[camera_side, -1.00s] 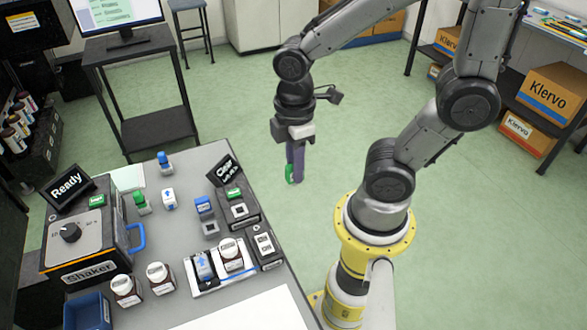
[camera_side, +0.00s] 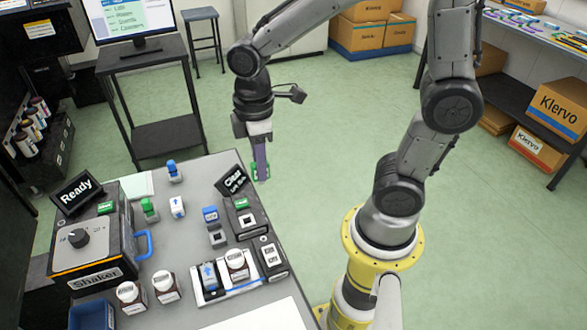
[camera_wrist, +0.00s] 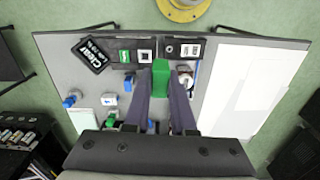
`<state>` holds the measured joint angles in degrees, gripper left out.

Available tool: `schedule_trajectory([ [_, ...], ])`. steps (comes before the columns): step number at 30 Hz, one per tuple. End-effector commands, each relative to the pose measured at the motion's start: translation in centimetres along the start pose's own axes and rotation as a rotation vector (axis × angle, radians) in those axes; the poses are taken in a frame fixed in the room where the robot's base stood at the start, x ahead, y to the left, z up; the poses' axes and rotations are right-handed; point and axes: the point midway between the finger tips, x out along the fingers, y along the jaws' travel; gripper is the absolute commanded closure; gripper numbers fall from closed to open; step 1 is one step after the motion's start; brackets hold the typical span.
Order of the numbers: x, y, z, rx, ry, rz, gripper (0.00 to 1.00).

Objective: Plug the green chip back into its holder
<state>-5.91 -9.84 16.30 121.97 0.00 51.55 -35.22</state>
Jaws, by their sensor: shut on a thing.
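My gripper (camera_side: 261,165) is shut on the green chip (camera_wrist: 160,77), which sits between the two purple-grey fingers in the wrist view. In the side view only a little of the green shows at the fingertips, in the air beyond the table's far right edge. A black unit (camera_side: 237,207) with a green label and a pale square socket (camera_side: 246,219) stands at the table's right side. It also shows in the wrist view (camera_wrist: 134,44), with its socket (camera_wrist: 145,54) just left of the chip. I cannot tell for certain that this is the chip's holder.
The "Clear" sign (camera_side: 231,183) stands up behind the black unit. The shaker (camera_side: 92,240) is at the left.

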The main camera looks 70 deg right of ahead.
Motion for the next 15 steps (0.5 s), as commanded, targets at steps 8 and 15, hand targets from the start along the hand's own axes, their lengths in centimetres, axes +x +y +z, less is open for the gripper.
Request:
schedule_trajectory([
  [8,4.0,3.0,-8.1,-0.009,-0.007,-0.004,1.00],
  [15,9.3,3.0,-11.7,-0.047,-0.005,-0.003,1.00],
])
